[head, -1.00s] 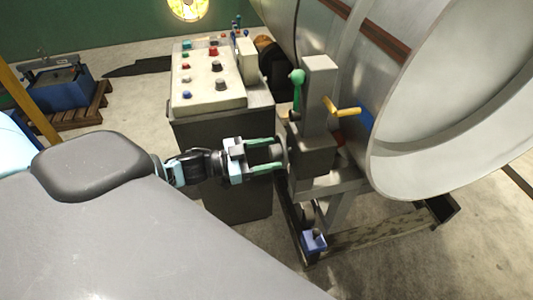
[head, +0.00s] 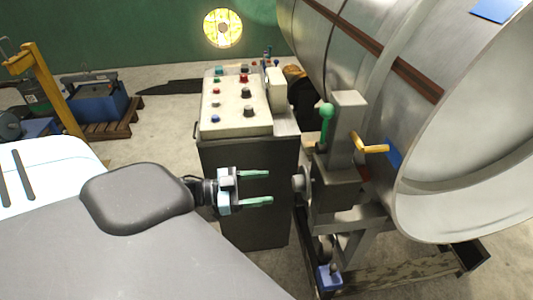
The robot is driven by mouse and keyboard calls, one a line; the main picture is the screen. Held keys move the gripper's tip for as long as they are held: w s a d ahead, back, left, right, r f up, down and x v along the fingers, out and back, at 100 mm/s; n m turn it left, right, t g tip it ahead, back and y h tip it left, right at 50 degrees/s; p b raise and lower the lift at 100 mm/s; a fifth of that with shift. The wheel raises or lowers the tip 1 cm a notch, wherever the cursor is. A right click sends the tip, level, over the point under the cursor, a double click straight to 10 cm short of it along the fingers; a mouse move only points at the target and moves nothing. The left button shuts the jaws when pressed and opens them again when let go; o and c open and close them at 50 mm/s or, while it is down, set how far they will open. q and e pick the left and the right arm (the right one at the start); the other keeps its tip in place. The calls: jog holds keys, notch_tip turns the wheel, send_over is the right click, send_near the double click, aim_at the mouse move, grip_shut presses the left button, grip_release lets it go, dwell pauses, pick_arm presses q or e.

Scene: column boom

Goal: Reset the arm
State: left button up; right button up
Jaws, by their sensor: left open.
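My left gripper (head: 257,187) is open and empty in the middle of the head view. Its two green fingers point right, in front of the dark side of the control cabinet. A grey round knob (head: 300,184) on the machine stand is just right of the fingertips, with a gap between them. My right gripper is not in view.
The control panel (head: 235,115) with several coloured buttons tops the cabinet (head: 243,200). The grey stand (head: 345,130) carries a green-knobbed lever (head: 327,112) and a yellow handle (head: 372,148). A large metal cylinder (head: 425,100) fills the right. Blue machinery (head: 98,104) sits on a pallet at left.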

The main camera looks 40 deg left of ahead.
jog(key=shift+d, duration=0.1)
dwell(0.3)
pick_arm(q)
jog(key=s+d+f+n+g+y, duration=0.1)
jog(key=s+d+f+n+y, duration=0.1)
jog(key=s+d+f, duration=0.3)
jog(key=s+d+f+n+g+y+p, duration=0.1)
jog(key=s+d+f+n+g+y, duration=0.1)
jog(key=s+f, duration=0.7)
jog(key=s+d+f+n+g+y, duration=0.2)
jog(key=s+d+f+n+y, duration=0.1)
jog(key=s+d+f+y, duration=0.2)
jog(key=s+d+f, duration=0.2)
jog(key=s, duration=0.2)
jog(key=shift+s+d+f+n+y+p, duration=0.3)
jog(key=shift+d+n+p, duration=0.05)
jog(key=shift+n, duration=0.05)
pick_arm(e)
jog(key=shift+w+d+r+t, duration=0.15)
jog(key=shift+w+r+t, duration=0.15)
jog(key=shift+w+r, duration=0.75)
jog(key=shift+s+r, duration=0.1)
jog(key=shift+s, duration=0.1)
pick_arm(q)
jog(key=shift+c, duration=0.2)
dwell(0.6)
